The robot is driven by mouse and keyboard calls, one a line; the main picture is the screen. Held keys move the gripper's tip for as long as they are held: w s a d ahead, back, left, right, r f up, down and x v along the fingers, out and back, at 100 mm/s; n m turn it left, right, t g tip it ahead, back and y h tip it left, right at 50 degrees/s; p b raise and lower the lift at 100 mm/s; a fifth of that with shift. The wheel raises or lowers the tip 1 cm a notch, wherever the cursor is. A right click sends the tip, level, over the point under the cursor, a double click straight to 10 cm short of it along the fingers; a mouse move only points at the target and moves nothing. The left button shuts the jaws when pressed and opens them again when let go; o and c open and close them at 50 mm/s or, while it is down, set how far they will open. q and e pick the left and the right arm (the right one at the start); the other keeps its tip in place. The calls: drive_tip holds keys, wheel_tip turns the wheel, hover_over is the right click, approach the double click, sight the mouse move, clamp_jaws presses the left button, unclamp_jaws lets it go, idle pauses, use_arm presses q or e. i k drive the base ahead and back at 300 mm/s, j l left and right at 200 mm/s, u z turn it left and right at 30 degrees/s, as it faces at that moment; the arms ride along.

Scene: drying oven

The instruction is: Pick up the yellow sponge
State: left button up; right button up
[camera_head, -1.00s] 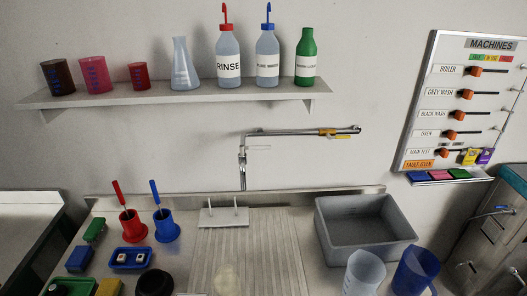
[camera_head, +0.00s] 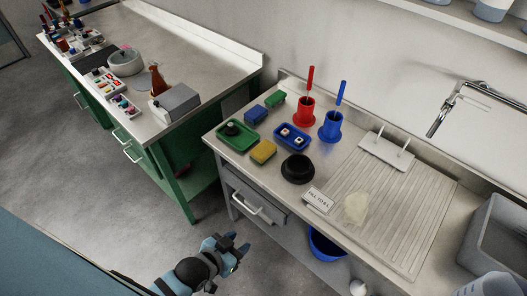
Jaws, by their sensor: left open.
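The yellow sponge (camera_head: 263,152) lies flat near the front left edge of the steel counter (camera_head: 222,138). My left gripper (camera_head: 239,243) is low in the picture, in front of the counter and well apart from the sponge. Its jaws are open and seem empty. Nothing covers the sponge. My right gripper is not in view.
Around the sponge are a green tray (camera_head: 236,142), a blue sponge (camera_head: 256,114), a blue tray (camera_head: 292,136) and a black round object (camera_head: 298,168). Red (camera_head: 304,112) and blue (camera_head: 330,126) brush holders stand behind. A drawer handle (camera_head: 250,204) sticks out below.

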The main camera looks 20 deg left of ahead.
sight(262, 153)
drive_tip(key=i+j+z, duration=0.15)
drive_tip(key=j+z, duration=0.2)
drive_tip(key=j, duration=0.35)
drive_tip(key=j+z, duration=0.3)
drive_tip(key=j, duration=0.35)
